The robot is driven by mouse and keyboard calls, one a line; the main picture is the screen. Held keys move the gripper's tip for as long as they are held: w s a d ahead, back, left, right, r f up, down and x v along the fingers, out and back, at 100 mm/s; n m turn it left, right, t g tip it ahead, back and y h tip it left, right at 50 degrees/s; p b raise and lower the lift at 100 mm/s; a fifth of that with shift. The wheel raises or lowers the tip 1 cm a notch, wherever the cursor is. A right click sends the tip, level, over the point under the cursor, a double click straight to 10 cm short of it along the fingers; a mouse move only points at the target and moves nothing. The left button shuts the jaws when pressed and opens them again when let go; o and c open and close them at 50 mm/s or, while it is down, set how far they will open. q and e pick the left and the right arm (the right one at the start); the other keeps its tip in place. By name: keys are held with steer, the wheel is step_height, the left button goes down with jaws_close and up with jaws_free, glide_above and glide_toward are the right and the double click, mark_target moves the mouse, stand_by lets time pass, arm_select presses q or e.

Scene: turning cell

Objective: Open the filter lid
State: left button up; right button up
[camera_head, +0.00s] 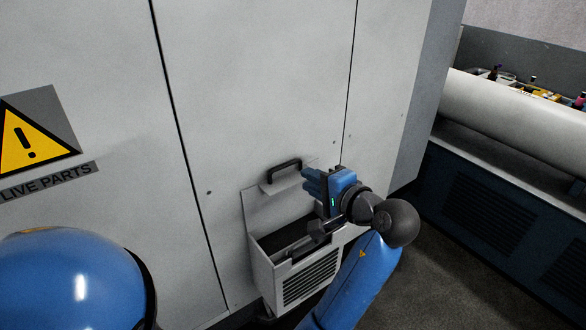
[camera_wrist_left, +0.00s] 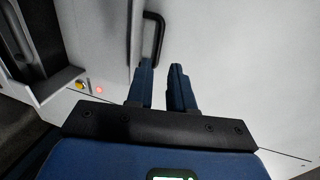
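The filter box (camera_head: 310,278) is a pale box with a slatted grille, low on the machine's front. Its top is open and the dark inside shows. The filter lid (camera_head: 265,207) stands raised at the back of the box, against the machine panel. A black handle (camera_head: 284,169) sits at the lid's upper edge. My left gripper (camera_head: 312,183) is to the right of the handle, apart from the lid's face. In the left wrist view, its two fingers (camera_wrist_left: 162,82) are spread with nothing between them. The handle (camera_wrist_left: 158,38) is just beyond the left finger's tip. My right gripper is not in view.
The machine's flat panels (camera_head: 260,70) fill the background. A yellow warning sign (camera_head: 28,140) is at the left. At the right, a bench (camera_head: 500,205) carries a long pale cylinder (camera_head: 515,115) and small items behind it. Dark floor (camera_head: 430,280) is clear between.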

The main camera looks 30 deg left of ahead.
mark_target(285, 167)
arm_select(q)
steer(key=p+x, duration=0.1)
steer(key=x, duration=0.7)
steer(key=shift+w+a+f+p, duration=0.1)
steer(key=shift+w+a+p, duration=0.1)
steer(key=shift+w+p, duration=0.1)
steer(key=shift+w+a+f, duration=0.2)
steer(key=shift+w+a, duration=0.1)
steer(key=shift+a, duration=0.05)
steer(key=shift+s, duration=0.1)
jaws_close()
stand_by(0.7)
